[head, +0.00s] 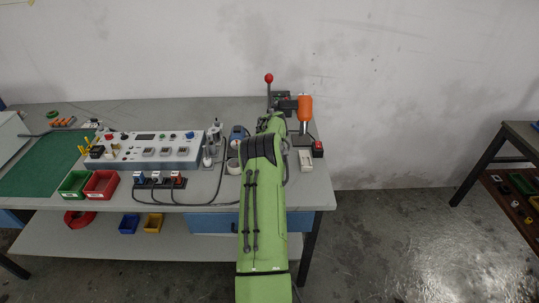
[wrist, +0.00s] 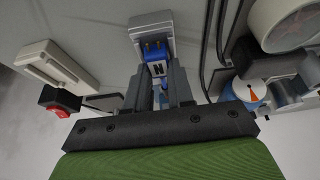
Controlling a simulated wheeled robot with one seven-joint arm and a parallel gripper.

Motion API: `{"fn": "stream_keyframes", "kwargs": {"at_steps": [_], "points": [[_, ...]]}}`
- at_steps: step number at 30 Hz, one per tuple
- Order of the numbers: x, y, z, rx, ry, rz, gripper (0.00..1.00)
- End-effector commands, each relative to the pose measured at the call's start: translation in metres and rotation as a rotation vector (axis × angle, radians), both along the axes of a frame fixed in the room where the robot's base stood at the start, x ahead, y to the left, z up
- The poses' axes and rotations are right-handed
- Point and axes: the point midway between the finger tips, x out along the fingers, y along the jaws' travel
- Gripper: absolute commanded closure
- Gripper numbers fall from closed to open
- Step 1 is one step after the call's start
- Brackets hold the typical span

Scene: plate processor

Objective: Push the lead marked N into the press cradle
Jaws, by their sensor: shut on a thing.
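In the wrist view my gripper (wrist: 158,84) is shut on the blue lead marked N (wrist: 156,69). The lead's brass-coloured pins point up the picture toward a grey, open-fronted block (wrist: 150,22), which looks like the press cradle. The pins are at the block's mouth; I cannot tell how deep they sit. In the head view my green arm hides the gripper, the lead and the cradle. The press lever with its red knob (head: 269,78) and an orange cylinder (head: 305,108) show beyond the arm.
A white box (head: 306,161) and a red switch (head: 318,148) stand right of my arm. A control panel (head: 150,150), red bin (head: 101,184) and green bin (head: 75,183) are to the left. Several plugs (head: 157,179) with black cables lie at the bench front. A round dial (wrist: 290,24) is close at right.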

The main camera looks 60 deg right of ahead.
Motion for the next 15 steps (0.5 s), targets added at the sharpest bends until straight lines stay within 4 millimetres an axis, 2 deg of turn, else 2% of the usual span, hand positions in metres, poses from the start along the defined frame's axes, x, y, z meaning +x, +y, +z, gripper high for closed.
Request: {"fn": "stream_keyframes", "kwargs": {"at_steps": [1, 2, 7, 11, 15], "points": [[0.0, 0.0, 0.0, 0.0, 0.0, 0.0, 1.0], [0.0, 0.0, 0.0, 0.0, 0.0, 0.0, 0.76], [0.0, 0.0, 0.0, 0.0, 0.0, 0.0, 0.5], [-0.001, 0.002, 0.006, 0.0, 0.0, 0.0, 0.48], [-0.006, 0.011, 0.034, -0.002, -0.002, -0.001, 0.48]]}}
